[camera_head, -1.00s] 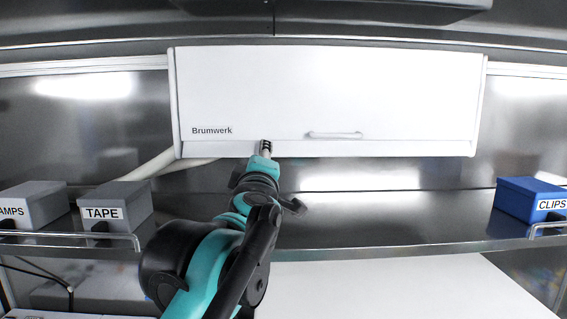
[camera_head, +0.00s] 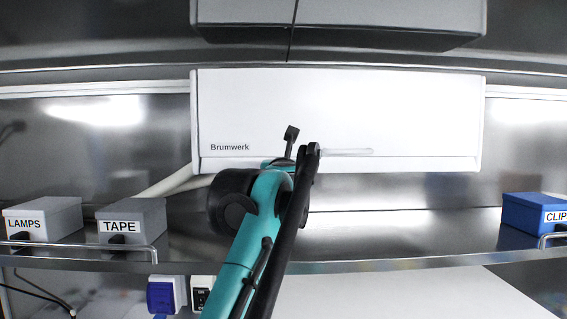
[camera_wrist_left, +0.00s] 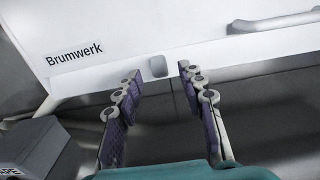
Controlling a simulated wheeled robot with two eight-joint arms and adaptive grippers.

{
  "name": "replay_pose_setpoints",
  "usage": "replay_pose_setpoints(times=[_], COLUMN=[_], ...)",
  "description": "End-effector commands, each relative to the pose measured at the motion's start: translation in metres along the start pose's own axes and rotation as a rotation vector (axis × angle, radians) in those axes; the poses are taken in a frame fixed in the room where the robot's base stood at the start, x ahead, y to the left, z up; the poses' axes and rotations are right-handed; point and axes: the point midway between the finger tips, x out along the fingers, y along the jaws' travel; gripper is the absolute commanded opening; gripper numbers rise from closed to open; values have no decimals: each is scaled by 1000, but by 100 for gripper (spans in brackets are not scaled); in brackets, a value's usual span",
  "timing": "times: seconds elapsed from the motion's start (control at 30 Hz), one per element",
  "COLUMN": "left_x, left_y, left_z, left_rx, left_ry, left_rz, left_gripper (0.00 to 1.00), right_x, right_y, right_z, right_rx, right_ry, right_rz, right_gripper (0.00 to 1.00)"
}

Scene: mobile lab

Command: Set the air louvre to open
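The white Brumwerk unit (camera_head: 270,105) hangs on the back wall; it also shows in the left wrist view (camera_wrist_left: 110,25). A pale bar handle (camera_head: 350,152) sits low on its front and shows at the upper right of the wrist view (camera_wrist_left: 275,22). A small grey knob (camera_wrist_left: 158,66) sits on the unit's lower strip, left of the handle. My left gripper (camera_wrist_left: 160,74) is open, its fingers apart, with the knob in view between the tips; contact cannot be told. In the head view my arm largely hides gripper and knob. My right gripper is out of view.
A shelf below the unit carries grey boxes marked LAMPS (camera_head: 45,218) and TAPE (camera_head: 135,221) at left and a blue box marked CLIPS (camera_head: 530,212) at right. A metal rail (camera_head: 80,245) runs along the front left. The shelf's middle right is clear.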

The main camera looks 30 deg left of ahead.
Motion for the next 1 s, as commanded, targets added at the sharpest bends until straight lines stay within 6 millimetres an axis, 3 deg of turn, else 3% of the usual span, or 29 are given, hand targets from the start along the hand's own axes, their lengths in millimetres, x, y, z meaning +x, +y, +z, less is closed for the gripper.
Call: replay_pose_setpoints(times=[0.23,0.57,0.73,1.0], left_x=[33,38,38,38], left_y=[0,0,0,0], left_z=[1,0,0,0], left_rx=[2,3,3,3], left_ry=[0,0,0,0], left_rz=[1,-1,-1,-1], left_gripper=[40,40,0,0], right_x=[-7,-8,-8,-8], right_y=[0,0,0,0], right_z=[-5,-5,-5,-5], right_rx=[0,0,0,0], right_ry=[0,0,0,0], right_rz=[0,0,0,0], right_gripper=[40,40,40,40])
